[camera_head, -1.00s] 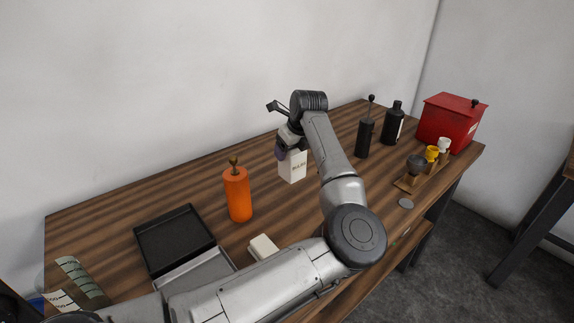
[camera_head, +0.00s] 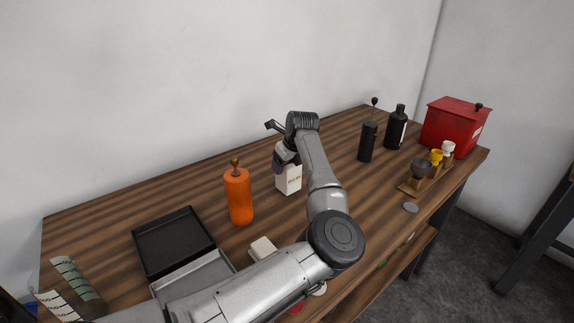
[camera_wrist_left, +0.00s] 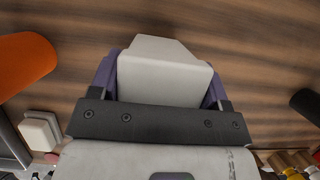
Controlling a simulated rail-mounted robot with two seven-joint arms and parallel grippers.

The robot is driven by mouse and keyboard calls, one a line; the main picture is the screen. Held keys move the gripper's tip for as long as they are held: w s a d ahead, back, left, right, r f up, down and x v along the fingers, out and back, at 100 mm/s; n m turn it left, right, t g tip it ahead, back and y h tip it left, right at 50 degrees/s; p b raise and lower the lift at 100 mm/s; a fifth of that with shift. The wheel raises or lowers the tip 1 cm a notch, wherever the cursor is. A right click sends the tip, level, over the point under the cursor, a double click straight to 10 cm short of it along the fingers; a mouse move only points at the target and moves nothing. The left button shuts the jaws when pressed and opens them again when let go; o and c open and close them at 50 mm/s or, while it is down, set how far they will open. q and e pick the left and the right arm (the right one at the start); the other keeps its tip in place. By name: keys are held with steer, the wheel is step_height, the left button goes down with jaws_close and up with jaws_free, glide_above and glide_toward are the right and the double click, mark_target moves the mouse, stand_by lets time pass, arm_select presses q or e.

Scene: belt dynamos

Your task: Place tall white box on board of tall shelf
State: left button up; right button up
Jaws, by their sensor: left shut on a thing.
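The tall white box (camera_head: 289,179) stands upright at the middle of the wooden table, with dark print on its front. My left gripper (camera_head: 284,163) is shut on its upper part from above. In the left wrist view the box's pale top (camera_wrist_left: 165,70) sits between the purple fingers of the gripper (camera_wrist_left: 160,84). I cannot tell whether the box's bottom touches the table. I cannot make out the tall shelf in these views. My right gripper is out of view.
An orange bottle (camera_head: 239,196) stands left of the box, near a black tray (camera_head: 174,243) and a small white block (camera_head: 262,248). Black bottles (camera_head: 367,142), a small rack (camera_head: 411,190) and a red box (camera_head: 456,125) are to the right. A dark frame (camera_head: 540,237) stands at the right edge.

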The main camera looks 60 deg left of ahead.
arm_select(q)
steer(key=shift+f, duration=0.1)
steer(key=o, duration=1.1)
steer(key=shift+c, duration=0.2)
